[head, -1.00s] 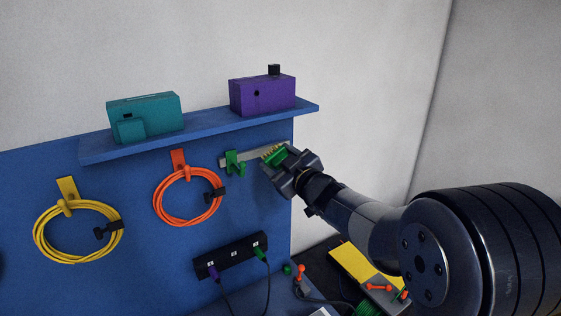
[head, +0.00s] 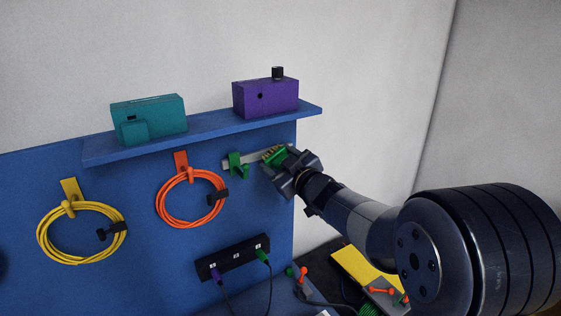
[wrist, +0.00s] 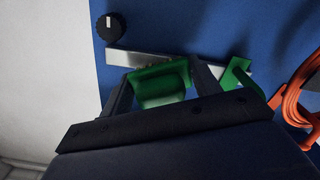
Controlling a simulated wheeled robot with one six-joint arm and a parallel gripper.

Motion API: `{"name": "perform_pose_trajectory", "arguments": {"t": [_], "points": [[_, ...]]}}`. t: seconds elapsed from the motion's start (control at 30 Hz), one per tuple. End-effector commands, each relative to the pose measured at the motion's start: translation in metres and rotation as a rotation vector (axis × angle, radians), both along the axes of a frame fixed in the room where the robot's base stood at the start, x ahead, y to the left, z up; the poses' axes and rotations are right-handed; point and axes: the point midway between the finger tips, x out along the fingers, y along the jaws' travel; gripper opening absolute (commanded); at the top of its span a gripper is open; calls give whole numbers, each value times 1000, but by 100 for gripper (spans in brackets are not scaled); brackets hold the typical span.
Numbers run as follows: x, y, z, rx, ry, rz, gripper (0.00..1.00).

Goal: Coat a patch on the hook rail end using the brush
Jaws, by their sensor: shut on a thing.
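My gripper (head: 287,161) is shut on the green brush (head: 279,156), which also shows between the fingers in the wrist view (wrist: 160,83). The brush's pale bristles point toward the left end of the gripper in the head view. The hook rail (head: 229,164) is a light grey bar on the blue board, with a green hook (head: 237,166) on it. In the wrist view the rail (wrist: 122,57) runs behind the brush, and the bristles appear close against it. I cannot tell whether they touch. The gripper hides part of the rail's right end.
A blue shelf (head: 210,128) above carries a teal box (head: 160,117) and a purple box (head: 265,98). Orange (head: 163,206) and yellow (head: 45,240) cable coils hang to the left. A black power strip (head: 233,257) sits below. A black knob (wrist: 110,27) is beside the rail end.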

Motion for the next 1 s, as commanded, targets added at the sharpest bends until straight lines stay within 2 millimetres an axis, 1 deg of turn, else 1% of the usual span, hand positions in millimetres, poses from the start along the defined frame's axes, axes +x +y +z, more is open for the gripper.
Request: {"name": "perform_pose_trajectory", "arguments": {"t": [0.47,0.57,0.83,1.0], "points": [[6,3,1,0,0,-1,41],[9,-1,2,0,0,-1,41],[21,-21,2,0,1,-3,41],[24,-27,1,0,0,-1,41]]}}
